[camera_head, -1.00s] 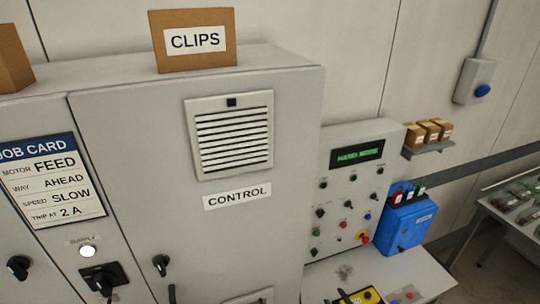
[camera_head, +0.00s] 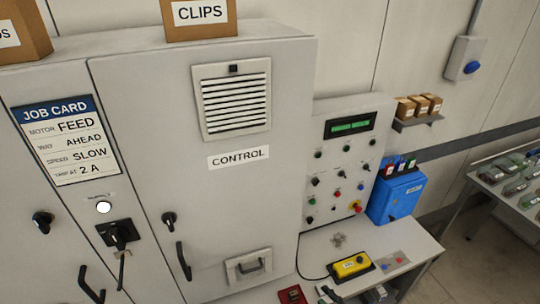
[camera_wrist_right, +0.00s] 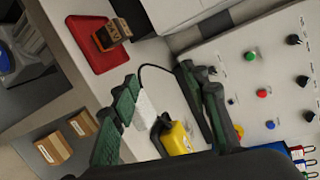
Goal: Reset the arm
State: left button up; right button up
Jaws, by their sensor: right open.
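My right gripper (camera_wrist_right: 160,85) is open, its two green-padded fingers spread over the bench in the wrist view. Nothing shows gripped between them. In the head view only small parts of what looks like this gripper (camera_head: 350,294) show at the bottom edge, in front of the bench. A yellow pendant box (camera_wrist_right: 178,138) with a black cable lies beyond the fingers; it also shows in the head view (camera_head: 351,266). I cannot tell from the wrist view how high the fingers are above the bench. My left gripper is not in view.
A red tray (camera_wrist_right: 100,45) with a brown block lies on the bench. The grey control cabinet (camera_head: 240,195) with handles stands at left. A side table is at right.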

jog(key=s+d+f+n+g+h, duration=0.2)
jog(key=s+n+g, duration=0.1)
jog(key=s+n, duration=0.3)
jog(key=s+d+f+n+g+h, duration=0.2)
jog(key=s+d+n+g, duration=0.15)
jog(key=s, duration=0.55)
jog(key=s+d+r+n+g+h, duration=0.3)
jog(key=s+d+n+h, duration=0.2)
jog(key=s+d, duration=0.55)
jog(key=s+a+f+g, duration=0.1)
jog(key=a+f, duration=0.1)
jog(key=f, duration=1.2)
jog(key=s+a+f, duration=0.1)
jog(key=s+f, duration=0.1)
jog(key=f, duration=1.2)
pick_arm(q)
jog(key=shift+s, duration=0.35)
pick_arm(e)
jog(key=s+f+n+g, duration=0.1)
jog(key=s+f, duration=1.8)
jog(key=shift+s+y, duration=0.25)
jog(key=shift+y, duration=0.05)
jog(key=shift+f+n+g, duration=0.1)
jog(key=shift+n+g, duration=0.15)
